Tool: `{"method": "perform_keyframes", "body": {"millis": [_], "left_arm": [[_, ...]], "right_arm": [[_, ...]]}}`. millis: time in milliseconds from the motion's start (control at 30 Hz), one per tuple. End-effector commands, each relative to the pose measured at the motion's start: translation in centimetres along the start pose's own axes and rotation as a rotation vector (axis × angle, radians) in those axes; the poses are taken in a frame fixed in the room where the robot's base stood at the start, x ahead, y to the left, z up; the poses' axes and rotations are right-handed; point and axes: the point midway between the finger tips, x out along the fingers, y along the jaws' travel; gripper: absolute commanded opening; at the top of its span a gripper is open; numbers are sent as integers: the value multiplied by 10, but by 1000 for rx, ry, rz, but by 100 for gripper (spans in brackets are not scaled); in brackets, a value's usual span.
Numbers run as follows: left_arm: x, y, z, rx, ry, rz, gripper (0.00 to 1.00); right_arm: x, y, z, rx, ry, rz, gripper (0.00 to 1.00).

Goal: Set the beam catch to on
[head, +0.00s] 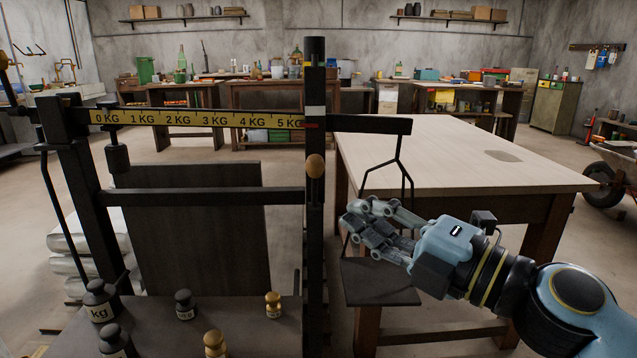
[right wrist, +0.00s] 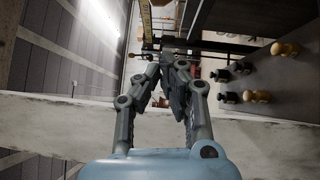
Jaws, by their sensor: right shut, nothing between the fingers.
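The beam scale's yellow-marked beam (head: 197,118) runs across the dark frame, from 0 KG at left to 5 KG by the right post (head: 315,230). A wooden knob (head: 314,166) sits on that post, below the beam; it looks like the catch handle, but I cannot tell its setting. My right gripper (head: 352,224) is shut and empty, right of the post and lower than the knob, and covers part of the hanger above the weight pan (head: 380,284). Its closed fingers (right wrist: 164,88) also show in the right wrist view. My left gripper is not in view.
Black weights (head: 185,304) and brass weights (head: 273,304) stand on the scale's platform (head: 240,335). A wooden table (head: 450,160) stands behind the hanging pan. A wheelbarrow (head: 612,180) is at far right. Open floor lies behind the scale.

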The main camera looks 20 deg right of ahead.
Motion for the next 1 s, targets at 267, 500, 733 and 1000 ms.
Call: {"method": "perform_keyframes", "body": {"millis": [267, 500, 733, 1000], "left_arm": [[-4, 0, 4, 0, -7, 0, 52], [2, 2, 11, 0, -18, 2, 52], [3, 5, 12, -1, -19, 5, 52], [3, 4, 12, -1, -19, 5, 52]], "right_arm": [[62, 2, 1, 3, -2, 5, 0], [92, -1, 18, -1, 1, 0, 0], [102, 0, 28, 1, 0, 0, 0], [102, 0, 28, 1, 0, 0, 0]]}}
